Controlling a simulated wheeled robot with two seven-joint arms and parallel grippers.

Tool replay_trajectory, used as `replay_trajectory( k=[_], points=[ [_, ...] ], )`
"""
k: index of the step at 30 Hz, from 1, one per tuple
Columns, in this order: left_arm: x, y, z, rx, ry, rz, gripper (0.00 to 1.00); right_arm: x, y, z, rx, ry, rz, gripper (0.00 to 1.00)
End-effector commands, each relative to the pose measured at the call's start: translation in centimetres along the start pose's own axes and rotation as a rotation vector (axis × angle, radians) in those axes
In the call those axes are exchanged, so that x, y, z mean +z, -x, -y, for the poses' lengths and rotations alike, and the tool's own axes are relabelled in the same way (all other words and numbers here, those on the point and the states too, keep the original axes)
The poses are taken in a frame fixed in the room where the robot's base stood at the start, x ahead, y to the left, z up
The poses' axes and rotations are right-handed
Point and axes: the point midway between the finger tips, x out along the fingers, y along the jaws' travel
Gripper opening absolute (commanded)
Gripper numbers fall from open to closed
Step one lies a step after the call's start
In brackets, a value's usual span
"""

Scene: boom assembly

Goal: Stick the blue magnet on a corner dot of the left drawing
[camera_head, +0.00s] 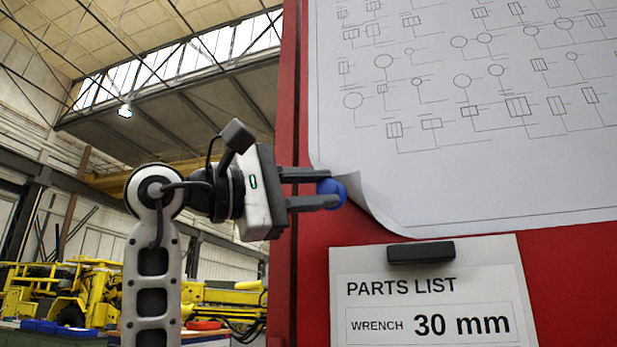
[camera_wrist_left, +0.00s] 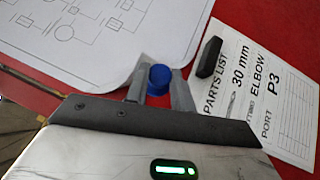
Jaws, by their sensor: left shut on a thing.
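The blue magnet (camera_head: 334,192) is between the fingertips of my left gripper (camera_head: 328,189), which is shut on it. It also shows in the left wrist view (camera_wrist_left: 159,79). The drawing (camera_head: 480,170) is a large white sheet with line symbols on the red board. Its lower left corner (camera_head: 392,222) curls away from the board. The magnet is beside this curled corner in the head view; I cannot tell whether it touches the paper. No corner dot can be made out. My right gripper is not in view.
A parts list sheet (camera_head: 430,305) hangs below the drawing under a black bar magnet (camera_head: 420,252). The red board (camera_head: 570,255) has a bare strip between the sheets. Its left edge is close behind my left gripper. Yellow machinery (camera_head: 70,295) stands far behind at left.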

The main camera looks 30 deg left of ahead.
Motion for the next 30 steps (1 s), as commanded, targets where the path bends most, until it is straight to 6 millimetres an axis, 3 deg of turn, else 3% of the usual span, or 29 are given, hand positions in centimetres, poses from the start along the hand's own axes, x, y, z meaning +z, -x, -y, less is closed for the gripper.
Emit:
replay_trajectory(
  k=[16, 30],
  points=[
    [-4.1, -3.4, -0.2, -0.001, 0.0, -0.003, 0.02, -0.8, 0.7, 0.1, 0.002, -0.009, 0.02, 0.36],
    [-5.0, -4.2, 0.0, 0.001, -0.001, 0.0, 0.02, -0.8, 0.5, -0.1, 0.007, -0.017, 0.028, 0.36]
  ],
)
